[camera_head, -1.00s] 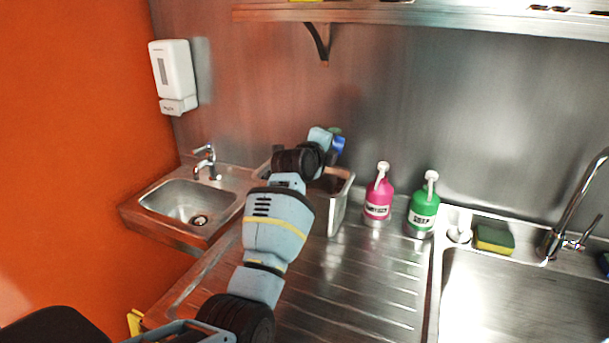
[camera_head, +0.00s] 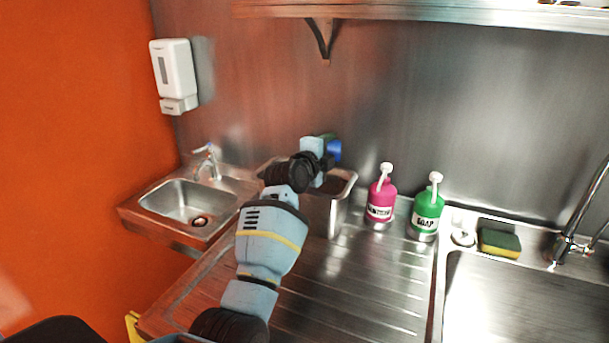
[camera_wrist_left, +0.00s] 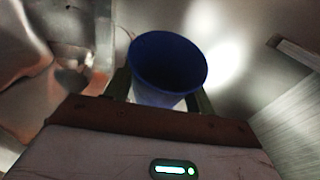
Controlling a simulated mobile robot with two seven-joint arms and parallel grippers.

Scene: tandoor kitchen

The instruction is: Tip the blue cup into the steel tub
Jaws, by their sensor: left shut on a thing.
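The blue cup (camera_wrist_left: 168,66) is between the fingers of my left gripper (camera_wrist_left: 160,92) in the left wrist view, its open rim showing and its inside dark. In the head view only a small part of the blue cup (camera_head: 334,150) shows past my left gripper (camera_head: 326,148), which is shut on it. The steel tub (camera_head: 338,208) stands on the ribbed drainboard below and behind my left wrist. My arm hides part of the tub. The cup is above the tub's far side. I cannot tell what the cup holds. My right gripper is not in view.
A pink bottle (camera_head: 380,198) and a green soap bottle (camera_head: 425,212) stand right of the tub. A sponge (camera_head: 499,242) lies by the large sink (camera_head: 520,300). A small hand sink (camera_head: 190,200) is at left. A shelf (camera_head: 430,14) runs overhead. The drainboard's front is clear.

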